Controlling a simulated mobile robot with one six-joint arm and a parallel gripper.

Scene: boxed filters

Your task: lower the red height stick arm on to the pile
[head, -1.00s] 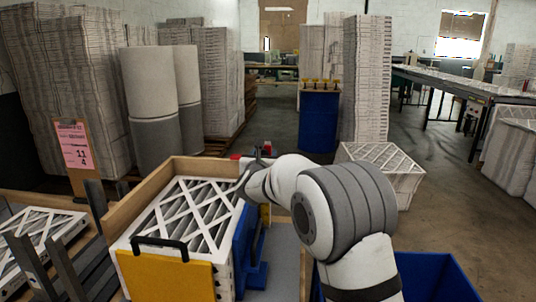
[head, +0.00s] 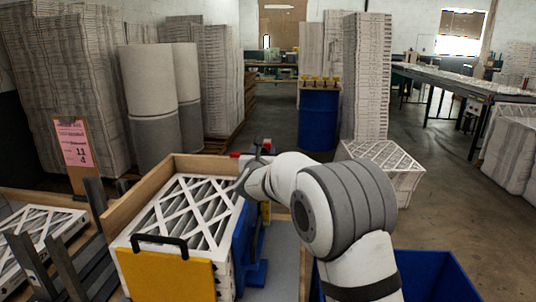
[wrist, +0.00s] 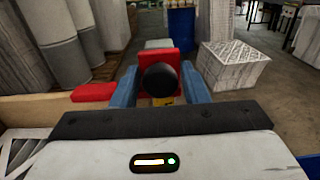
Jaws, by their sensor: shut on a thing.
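The pile of white pleated filters (head: 196,205) lies in a wooden-sided box, with diagonal slats on its top face. The red height stick arm (head: 236,155) shows as a small red patch behind the box's far right corner. In the wrist view, the red arm (wrist: 93,92) reaches left from a red block (wrist: 176,62) with a round black knob (wrist: 158,80). My gripper (wrist: 159,88) has its two blue fingers on either side of the knob, shut on it. The head view mostly hides my gripper behind my arm. The gap between red arm and pile cannot be judged.
A yellow panel (head: 165,274) with a black handle stands at the pile's front. A blue upright piece (head: 243,245) stands along its right side. A blue bin (head: 440,275) is at lower right. A boxed filter stack (head: 388,170) stands on the floor beyond my arm.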

